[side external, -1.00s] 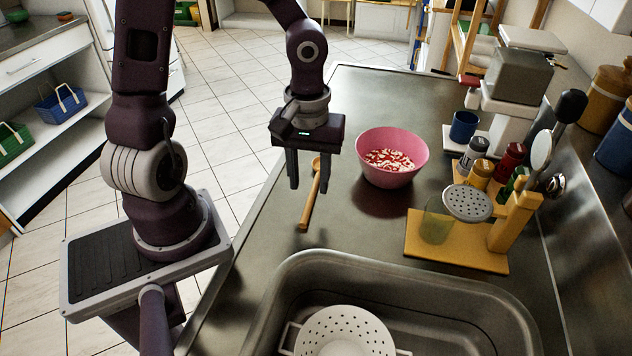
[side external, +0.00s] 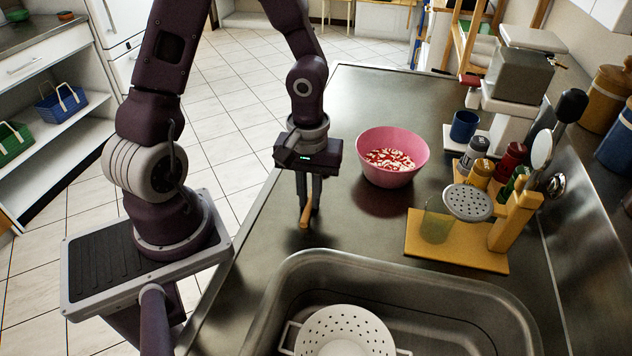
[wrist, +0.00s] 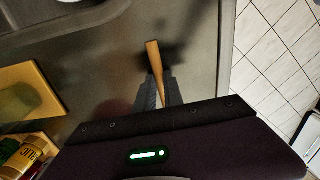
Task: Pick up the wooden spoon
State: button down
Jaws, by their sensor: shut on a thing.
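The wooden spoon (side external: 305,217) is between the fingers of my gripper (side external: 309,205) at the left side of the steel counter. Only the end of its handle shows in the side view; the fingers and hand hide the rest. In the wrist view the tan handle (wrist: 154,58) sticks out past the fingers of my gripper (wrist: 160,92), which are closed on it. The spoon's bowl is hidden. I cannot tell whether the spoon touches the counter.
A pink bowl (side external: 393,143) with red and white bits stands just right of my gripper. A yellow rack (side external: 455,248) with jars and utensils is further right. The sink (side external: 262,318) with a white colander (side external: 345,322) lies in front. The counter behind is clear.

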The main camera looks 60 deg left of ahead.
jog(key=shift+r, duration=0.1)
notch_tip(320, 180, up, 10)
dwell(0.4)
